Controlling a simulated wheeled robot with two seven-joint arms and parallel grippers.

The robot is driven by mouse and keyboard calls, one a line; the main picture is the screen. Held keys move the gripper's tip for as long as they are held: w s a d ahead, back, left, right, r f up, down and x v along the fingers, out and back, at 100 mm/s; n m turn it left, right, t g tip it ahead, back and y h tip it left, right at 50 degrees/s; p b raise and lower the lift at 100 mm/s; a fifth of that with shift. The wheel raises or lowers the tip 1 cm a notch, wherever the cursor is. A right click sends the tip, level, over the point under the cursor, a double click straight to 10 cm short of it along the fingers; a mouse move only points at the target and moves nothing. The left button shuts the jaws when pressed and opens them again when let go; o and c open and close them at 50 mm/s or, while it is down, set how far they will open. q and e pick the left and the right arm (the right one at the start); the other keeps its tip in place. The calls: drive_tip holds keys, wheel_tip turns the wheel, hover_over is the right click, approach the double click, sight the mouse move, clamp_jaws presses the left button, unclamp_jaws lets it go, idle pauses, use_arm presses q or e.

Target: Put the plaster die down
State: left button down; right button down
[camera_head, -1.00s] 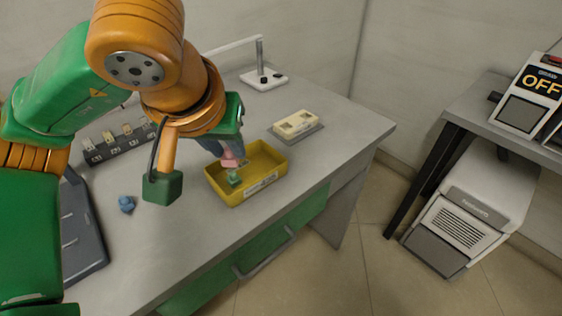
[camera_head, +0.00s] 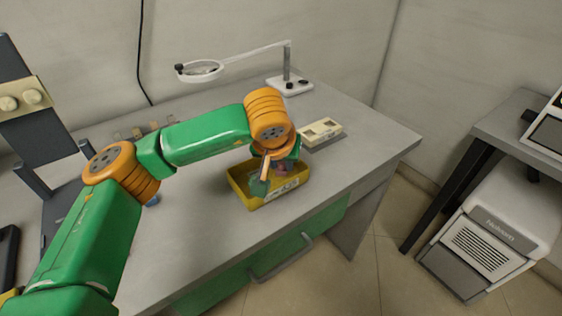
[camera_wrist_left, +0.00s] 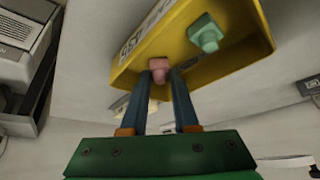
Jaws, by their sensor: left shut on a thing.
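My left gripper (camera_head: 281,169) is shut on a pink die (camera_wrist_left: 158,69), which sits between its two blue-grey fingertips. A little of the pink die (camera_head: 282,171) shows in the head view, mostly hidden by my wrist. The gripper is at the yellow tray (camera_head: 245,194), with its tips over the tray opening. In the left wrist view the yellow tray (camera_wrist_left: 232,62) has a pale green die (camera_wrist_left: 205,34) inside it, apart from the pink one. I cannot tell whether the pink die touches the tray floor. My right gripper is not in view.
A white magnifier lamp (camera_head: 290,87) is at the back. A blue piece (camera_head: 153,200) is partly hidden by my arm. A dark stand (camera_head: 35,140) is at left. The table right of the tray is clear.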

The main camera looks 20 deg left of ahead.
use_arm(q)
drive_tip(key=c, duration=0.7)
unclamp_jaws()
drive_tip(key=shift+f, duration=0.1)
drive_tip(key=shift+r+p, duration=0.3)
drive_tip(key=v, duration=1.1)
drive_tip(key=shift+s+r, duration=0.2)
drive_tip(key=shift+r, duration=0.15)
drive_tip(key=shift+r, duration=0.1)
